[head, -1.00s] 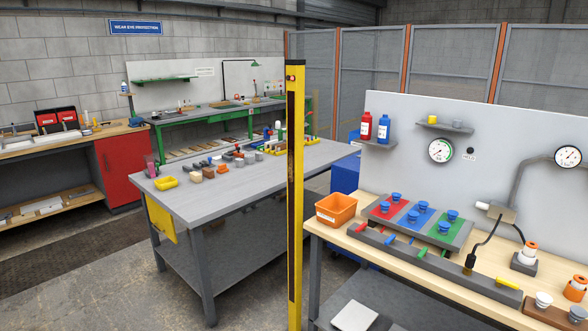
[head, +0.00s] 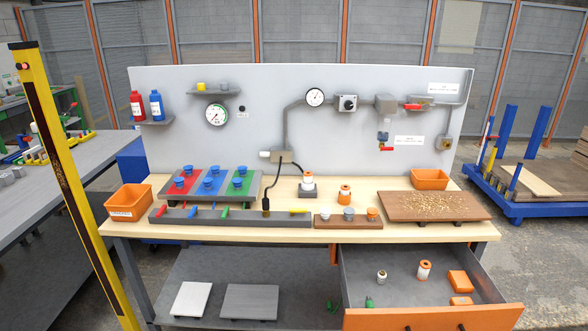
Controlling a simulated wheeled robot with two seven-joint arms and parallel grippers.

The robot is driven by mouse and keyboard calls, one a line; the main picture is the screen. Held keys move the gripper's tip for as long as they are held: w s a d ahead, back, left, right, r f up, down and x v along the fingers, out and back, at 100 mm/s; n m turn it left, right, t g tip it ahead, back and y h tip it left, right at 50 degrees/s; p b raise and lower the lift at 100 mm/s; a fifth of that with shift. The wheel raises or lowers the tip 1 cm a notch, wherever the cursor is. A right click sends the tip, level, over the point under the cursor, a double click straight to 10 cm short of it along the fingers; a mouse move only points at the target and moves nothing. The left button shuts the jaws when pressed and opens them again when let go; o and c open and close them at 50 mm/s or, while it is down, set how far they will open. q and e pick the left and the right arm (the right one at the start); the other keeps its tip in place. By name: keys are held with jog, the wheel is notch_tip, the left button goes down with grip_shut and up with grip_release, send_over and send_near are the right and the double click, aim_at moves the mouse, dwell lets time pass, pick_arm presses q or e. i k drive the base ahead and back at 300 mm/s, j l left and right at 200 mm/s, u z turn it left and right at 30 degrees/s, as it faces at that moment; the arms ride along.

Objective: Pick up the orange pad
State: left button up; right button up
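In the head view, an open drawer (head: 365,290) at the right of the wooden workbench (head: 300,228) holds two orange pieces. The larger orange block (head: 460,282) lies near the drawer's right side. A smaller flat orange piece (head: 461,300) lies just in front of it, by the orange drawer front. I cannot tell for certain which of these is the orange pad. Neither of my grippers is in view.
The drawer also holds an orange-and-white bottle (head: 424,269), a small white-topped item (head: 382,276) and a green item (head: 369,301). Orange bins (head: 128,202) stand on the bench. A yellow post (head: 68,190) stands at left. A blue cart (head: 520,195) stands at right.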

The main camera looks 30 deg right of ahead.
aim_at(461, 282)
jog(key=z, duration=0.45)
jog(key=l+z, duration=0.1)
jog(key=z, duration=0.85)
jog(key=l+z, duration=0.1)
jog(key=z, duration=0.35)
jog(key=l+z, duration=0.1)
jog(key=z, duration=0.85)
